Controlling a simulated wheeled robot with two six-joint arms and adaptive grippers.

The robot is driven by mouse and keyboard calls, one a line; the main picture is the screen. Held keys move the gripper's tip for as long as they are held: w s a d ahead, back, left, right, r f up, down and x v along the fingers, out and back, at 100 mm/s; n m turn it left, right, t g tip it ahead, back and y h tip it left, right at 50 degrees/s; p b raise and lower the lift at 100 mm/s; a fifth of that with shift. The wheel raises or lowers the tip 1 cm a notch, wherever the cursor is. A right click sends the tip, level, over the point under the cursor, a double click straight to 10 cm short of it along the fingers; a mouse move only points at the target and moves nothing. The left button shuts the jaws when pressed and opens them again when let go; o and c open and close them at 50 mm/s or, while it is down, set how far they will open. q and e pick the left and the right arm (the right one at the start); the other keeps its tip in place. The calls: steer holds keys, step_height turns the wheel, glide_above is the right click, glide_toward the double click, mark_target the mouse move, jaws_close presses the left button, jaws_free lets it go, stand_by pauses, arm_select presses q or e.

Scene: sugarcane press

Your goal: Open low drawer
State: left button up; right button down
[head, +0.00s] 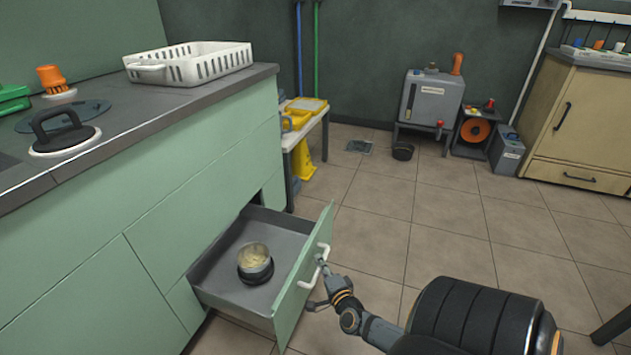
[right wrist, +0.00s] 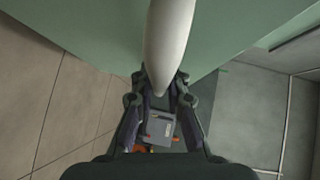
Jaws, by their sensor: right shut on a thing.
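The low drawer (head: 250,219) of the green counter is pulled well out in the head view. Its green front (head: 303,277) carries a white handle (head: 313,267). My right gripper (head: 322,275) is shut on this handle, reaching in from the right. In the right wrist view the white handle (right wrist: 168,45) runs down between the fingers of my right gripper (right wrist: 162,85), with the green drawer front (right wrist: 100,35) behind it. A small pot (head: 255,264) with pale contents sits inside the grey drawer. My left gripper is in neither view.
The counter top holds a white basket (head: 190,63), a dark-handled lid (head: 64,131) and an orange-topped item (head: 53,79). A yellow wet-floor sign (head: 303,160) stands past the counter's end. Tiled floor (head: 440,235) to the right is mostly clear.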

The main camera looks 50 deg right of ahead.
steer(key=c, duration=1.3)
jaws_free()
steer(key=shift+c, duration=0.2)
steer(key=v, duration=1.2)
